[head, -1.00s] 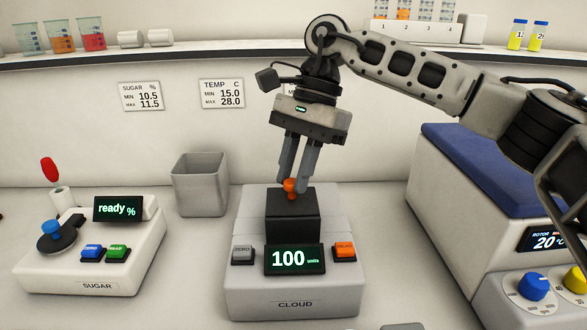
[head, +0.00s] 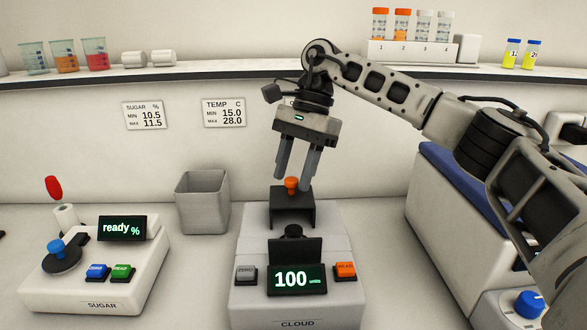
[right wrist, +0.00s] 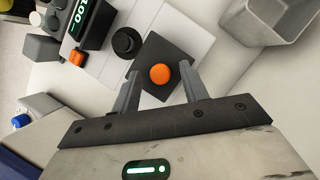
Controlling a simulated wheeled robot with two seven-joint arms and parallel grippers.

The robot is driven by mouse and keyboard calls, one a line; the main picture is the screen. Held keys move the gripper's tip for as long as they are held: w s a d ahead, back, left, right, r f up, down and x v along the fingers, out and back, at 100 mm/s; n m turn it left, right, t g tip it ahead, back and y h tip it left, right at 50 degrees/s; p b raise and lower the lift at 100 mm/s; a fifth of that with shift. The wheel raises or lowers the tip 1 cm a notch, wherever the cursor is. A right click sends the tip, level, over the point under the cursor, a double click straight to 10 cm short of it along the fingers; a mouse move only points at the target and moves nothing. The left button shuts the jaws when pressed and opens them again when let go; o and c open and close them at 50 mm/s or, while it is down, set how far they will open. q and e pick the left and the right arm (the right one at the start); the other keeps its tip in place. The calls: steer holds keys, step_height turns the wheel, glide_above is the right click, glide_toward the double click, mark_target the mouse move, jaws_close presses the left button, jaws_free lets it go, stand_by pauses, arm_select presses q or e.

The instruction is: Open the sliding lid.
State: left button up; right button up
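The dark sliding lid (head: 292,207) with its orange knob (head: 291,185) sits toward the back of the CLOUD device (head: 335,240). In front of it a black round-topped part (head: 293,232) stands uncovered behind the display. My right gripper (head: 295,178) is open and empty, just above and around the knob's level. In the right wrist view the orange knob (right wrist: 160,74) shows between the two separated fingers (right wrist: 160,84), touching neither, with the dark lid plate (right wrist: 178,53) beneath. My left gripper is not in view.
A grey bin (head: 203,200) stands to the left behind the device. The SUGAR device (head: 130,270) is at the left and a large blue-topped machine (head: 425,215) at the right. A shelf (head: 200,74) with beakers and vials runs along the back wall.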

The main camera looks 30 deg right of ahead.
arm_select(q)
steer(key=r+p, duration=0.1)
steer(key=p, duration=0.1)
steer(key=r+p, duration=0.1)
steer(key=p, duration=0.2)
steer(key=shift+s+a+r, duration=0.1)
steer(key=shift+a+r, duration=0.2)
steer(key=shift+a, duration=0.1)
arm_select(e)
steer(key=v, duration=1.6)
steer(key=shift+a, duration=0.1)
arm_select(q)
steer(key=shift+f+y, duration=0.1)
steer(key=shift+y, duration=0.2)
